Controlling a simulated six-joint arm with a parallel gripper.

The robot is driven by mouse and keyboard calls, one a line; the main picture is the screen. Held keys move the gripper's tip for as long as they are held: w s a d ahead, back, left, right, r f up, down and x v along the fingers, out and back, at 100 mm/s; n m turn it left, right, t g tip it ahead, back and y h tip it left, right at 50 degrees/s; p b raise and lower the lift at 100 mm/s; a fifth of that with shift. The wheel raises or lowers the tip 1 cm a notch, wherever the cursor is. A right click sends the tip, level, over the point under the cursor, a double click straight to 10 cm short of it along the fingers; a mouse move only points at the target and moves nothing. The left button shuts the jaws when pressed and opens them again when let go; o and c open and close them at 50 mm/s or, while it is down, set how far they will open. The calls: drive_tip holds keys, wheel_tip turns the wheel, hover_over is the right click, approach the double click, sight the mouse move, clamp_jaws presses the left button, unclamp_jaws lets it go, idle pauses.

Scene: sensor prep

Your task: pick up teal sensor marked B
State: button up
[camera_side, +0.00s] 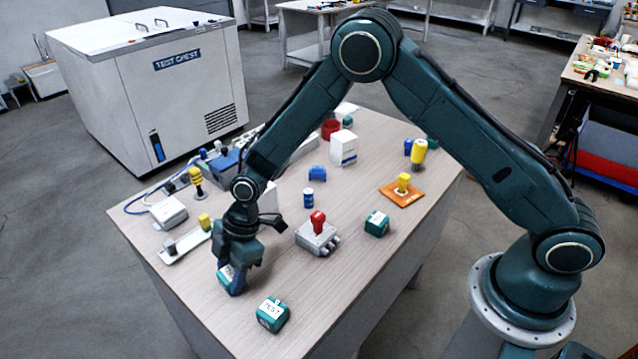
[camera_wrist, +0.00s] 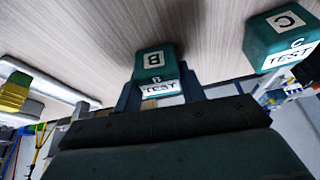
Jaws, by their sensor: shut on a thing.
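The teal sensor marked B (camera_wrist: 153,60) is between the blue fingers of my gripper (camera_wrist: 158,88) in the wrist view. Its B face and a white TEST label show. In the side view the same teal sensor (camera_side: 226,274) is at the near left of the table, partly covered by my gripper (camera_side: 233,278), which points down and is shut on it. I cannot tell if it touches the tabletop. A teal sensor marked C (camera_wrist: 278,40) stands apart to the right in the wrist view.
On the table (camera_side: 330,270), a teal sensor with a TEST label (camera_side: 272,314) is close by, near the front edge. A grey box with a red knob (camera_side: 317,236) and another teal sensor (camera_side: 377,223) stand to the right. A white strip with a yellow part (camera_side: 186,245) lies left.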

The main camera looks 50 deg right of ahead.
sight(230, 273)
drive_tip(key=shift+r, duration=0.1)
wheel_tip(230, 273, up, 20)
idle(0.9)
idle(0.5)
